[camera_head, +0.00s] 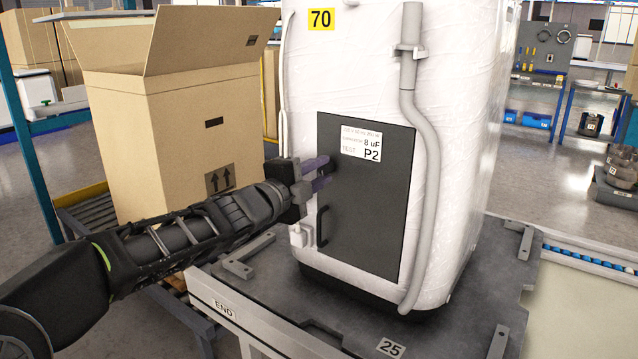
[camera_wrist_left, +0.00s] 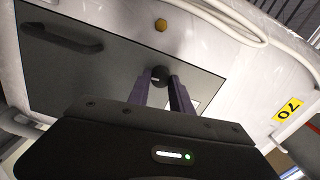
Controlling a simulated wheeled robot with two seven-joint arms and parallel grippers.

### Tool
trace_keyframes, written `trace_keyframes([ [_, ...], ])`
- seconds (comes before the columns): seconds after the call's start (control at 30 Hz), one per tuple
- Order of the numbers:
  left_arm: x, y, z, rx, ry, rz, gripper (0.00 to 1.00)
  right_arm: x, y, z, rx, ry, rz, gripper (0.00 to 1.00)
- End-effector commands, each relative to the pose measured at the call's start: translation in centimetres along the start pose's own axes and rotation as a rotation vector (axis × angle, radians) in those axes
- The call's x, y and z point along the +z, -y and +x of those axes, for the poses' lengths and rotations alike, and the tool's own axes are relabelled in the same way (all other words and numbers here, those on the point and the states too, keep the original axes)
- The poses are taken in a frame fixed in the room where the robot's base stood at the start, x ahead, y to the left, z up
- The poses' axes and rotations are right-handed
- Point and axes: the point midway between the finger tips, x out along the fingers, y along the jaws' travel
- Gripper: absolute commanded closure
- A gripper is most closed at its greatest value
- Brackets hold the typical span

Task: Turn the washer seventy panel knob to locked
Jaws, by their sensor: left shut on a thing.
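The washer (camera_head: 455,130) stands upright, wrapped in white, with a yellow 70 label (camera_head: 320,19) near its top. Its dark grey panel (camera_head: 365,215) bears a white P2 label (camera_head: 361,143) and a black handle (camera_head: 322,227). My left gripper (camera_head: 325,170) reaches the panel's upper left part and is shut on the knob. The small round black knob (camera_wrist_left: 160,74) shows between the fingertips (camera_wrist_left: 162,80) in the left wrist view. In the head view the fingers mostly hide it, and its setting cannot be read. My right gripper is not in view.
A grey hose (camera_head: 424,150) runs down the washer's right side. An open cardboard box (camera_head: 170,140) stands left, behind my left arm. The washer rests on a dark pallet plate (camera_head: 460,325) with raised metal stops. A yellow hexagonal bolt (camera_wrist_left: 161,25) sits beside the panel.

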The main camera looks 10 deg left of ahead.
Motion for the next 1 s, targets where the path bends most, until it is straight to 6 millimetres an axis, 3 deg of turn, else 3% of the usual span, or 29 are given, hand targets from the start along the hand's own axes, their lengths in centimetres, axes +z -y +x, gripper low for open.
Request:
trace_keyframes([
  [0.3,-0.02,-0.14,0.01,0.0,-0.001,0.14,1.0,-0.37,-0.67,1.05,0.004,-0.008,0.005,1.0],
  [0.8,-0.03,-0.08,0.02,0.001,-0.001,0.16,1.0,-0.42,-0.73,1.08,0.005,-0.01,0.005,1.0],
  [0.83,-0.03,-0.08,0.02,0.001,-0.001,0.16,0.72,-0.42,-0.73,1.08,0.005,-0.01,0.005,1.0],
  [1.0,-0.03,-0.08,0.02,0.001,-0.001,0.16,0.58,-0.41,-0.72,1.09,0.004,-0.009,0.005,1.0],
])
